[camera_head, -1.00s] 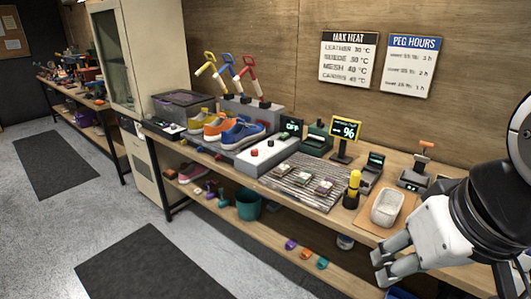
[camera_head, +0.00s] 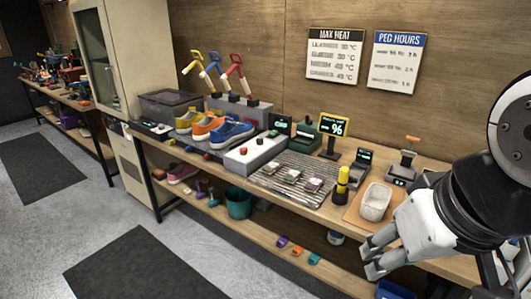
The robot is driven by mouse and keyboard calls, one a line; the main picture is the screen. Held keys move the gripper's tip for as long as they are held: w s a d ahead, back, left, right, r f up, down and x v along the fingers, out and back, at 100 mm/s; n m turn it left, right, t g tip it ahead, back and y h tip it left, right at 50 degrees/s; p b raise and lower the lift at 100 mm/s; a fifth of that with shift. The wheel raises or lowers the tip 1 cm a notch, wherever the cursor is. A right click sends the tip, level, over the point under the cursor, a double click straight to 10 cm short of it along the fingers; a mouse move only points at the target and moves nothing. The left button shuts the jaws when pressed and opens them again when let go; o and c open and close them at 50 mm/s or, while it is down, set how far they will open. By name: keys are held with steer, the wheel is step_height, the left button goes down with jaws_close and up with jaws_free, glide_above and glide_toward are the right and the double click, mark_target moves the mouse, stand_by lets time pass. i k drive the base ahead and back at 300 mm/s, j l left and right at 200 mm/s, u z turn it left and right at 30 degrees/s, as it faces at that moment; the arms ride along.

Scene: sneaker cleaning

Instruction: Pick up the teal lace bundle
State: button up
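A small teal bundle (camera_head: 314,258), which looks like the teal lace bundle, lies on the lower shelf (camera_head: 263,243) under the bench. It is at the right end of a short row, beside an orange bundle (camera_head: 298,250) and a purple bundle (camera_head: 282,242). My gripper (camera_head: 367,259) is at the right, in front of the bench edge and to the right of the teal bundle, apart from it. Its two fingers are spread with a gap between them, and nothing shows between them.
The bench top (camera_head: 333,211) overhangs the lower shelf. On it stand a pale tray (camera_head: 376,202), a yellow-and-black bottle (camera_head: 342,186), a slatted rack (camera_head: 277,183) and several sneakers. A teal bucket (camera_head: 238,203) stands left on the shelf. A blue bin (camera_head: 395,290) is below my gripper.

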mark_target(293, 175)
steer(key=i+j+z, duration=0.25)
steer(key=i, duration=0.15)
steer(key=i+j+z, duration=0.2)
steer(key=i, duration=0.25)
steer(key=i+j+z, duration=0.25)
steer(key=i, duration=0.15)
